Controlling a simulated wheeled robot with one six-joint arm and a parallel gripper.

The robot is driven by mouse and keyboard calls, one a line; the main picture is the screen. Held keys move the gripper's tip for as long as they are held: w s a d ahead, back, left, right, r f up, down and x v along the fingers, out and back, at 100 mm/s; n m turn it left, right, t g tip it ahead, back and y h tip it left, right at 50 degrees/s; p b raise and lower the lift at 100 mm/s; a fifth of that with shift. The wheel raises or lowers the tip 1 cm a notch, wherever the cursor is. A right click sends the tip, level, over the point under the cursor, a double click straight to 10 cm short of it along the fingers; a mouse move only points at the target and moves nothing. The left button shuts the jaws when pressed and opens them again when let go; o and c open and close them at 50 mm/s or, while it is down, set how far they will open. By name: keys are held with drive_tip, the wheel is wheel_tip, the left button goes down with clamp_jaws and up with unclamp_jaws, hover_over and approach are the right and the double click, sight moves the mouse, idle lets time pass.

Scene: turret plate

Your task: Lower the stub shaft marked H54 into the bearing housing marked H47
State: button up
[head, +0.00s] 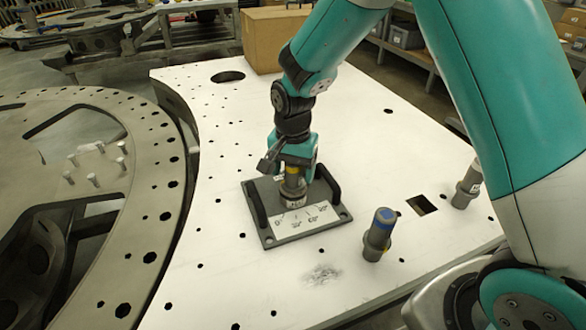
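My gripper (292,172) points down over a dark square plate with two black handles (258,207). Its fingers are around a grey cylindrical part with a yellow band (293,184), which appears to be a stub shaft, and look closed on it. The part stands roughly upright over the middle of the plate. Beneath it is a short round collar with a label (295,202), which appears to be the bearing housing. The marks are too small to read with certainty. The gripper hides the shaft's top, and I cannot tell how deep its lower end sits.
A grey shaft with a blue top (377,236) stands right of the plate. Another grey shaft (467,186) stands farther right, near my arm. The white table (215,270) has small holes and a square opening (422,205). A cardboard box (272,38) is at the back.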

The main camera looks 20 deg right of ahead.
wheel_tip(320, 180, up, 17)
drive_tip(key=b, duration=0.3)
drive_tip(key=shift+r, duration=0.2)
drive_tip(key=shift+s, duration=0.1)
idle(0.5)
drive_tip(key=s+a+f+n+y, duration=0.1)
drive_tip(key=s+a+n+y, duration=0.1)
drive_tip(key=s+n, duration=0.5)
drive_tip(key=s+a+f+n+y, duration=0.1)
drive_tip(key=s+n, duration=0.7)
drive_tip(key=s, duration=0.9)
drive_tip(key=shift+s+a+f+y, duration=0.15)
drive_tip(key=shift+s+a+y, duration=0.1)
drive_tip(key=shift+a+y, duration=0.45)
drive_tip(key=shift+a, duration=0.1)
